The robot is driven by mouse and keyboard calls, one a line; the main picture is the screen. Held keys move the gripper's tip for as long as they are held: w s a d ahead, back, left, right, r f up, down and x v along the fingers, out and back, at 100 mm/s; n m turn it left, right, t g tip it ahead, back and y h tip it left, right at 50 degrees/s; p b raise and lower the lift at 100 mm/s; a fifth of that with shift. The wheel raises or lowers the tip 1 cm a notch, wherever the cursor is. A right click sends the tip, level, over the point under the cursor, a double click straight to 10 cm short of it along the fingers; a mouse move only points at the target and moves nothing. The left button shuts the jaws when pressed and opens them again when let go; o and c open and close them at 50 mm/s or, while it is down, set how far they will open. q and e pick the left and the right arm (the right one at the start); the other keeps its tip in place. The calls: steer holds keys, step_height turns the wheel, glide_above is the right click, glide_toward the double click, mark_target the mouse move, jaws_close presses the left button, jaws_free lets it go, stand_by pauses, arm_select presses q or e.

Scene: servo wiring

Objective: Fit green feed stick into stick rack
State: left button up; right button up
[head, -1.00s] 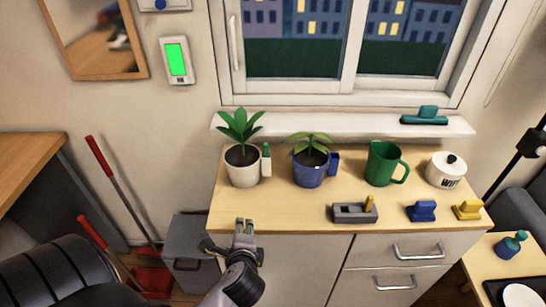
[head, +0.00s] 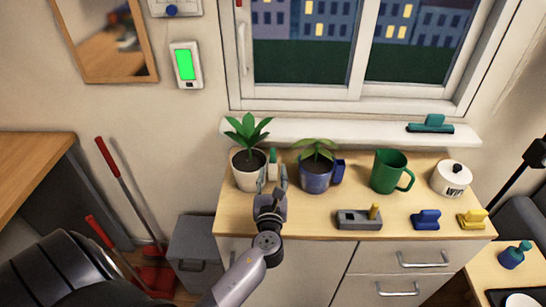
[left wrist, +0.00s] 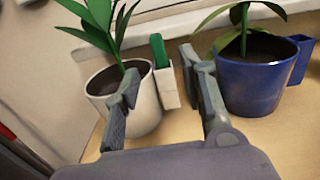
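The green feed stick (head: 273,157) stands upright in a small white holder (head: 272,171) at the right side of the cream pot; in the left wrist view the stick (left wrist: 159,51) shows as a green top above the white holder (left wrist: 165,88). My left gripper (head: 272,178) is open and empty, its fingers pointing at the holder. In the left wrist view the holder appears between the two fingertips. The grey stick rack (head: 350,222) lies on the cabinet top to the right, with a yellow stick (head: 375,212) standing at its right end. My right gripper is not in view.
The cream pot (head: 246,177) with a leafy plant and the blue pot (head: 315,182) with a blue holder (head: 338,173) flank my left gripper. A green mug (head: 387,172), white jar (head: 451,178), blue block (head: 426,220) and yellow block (head: 472,219) stand to the right.

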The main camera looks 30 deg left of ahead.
mark_target(273, 156)
arm_select(q)
steer(key=p+x, duration=0.1)
steer(key=x, duration=0.8)
steer(key=shift+a, duration=0.2)
steer(key=shift+c, duration=0.8)
jaws_close()
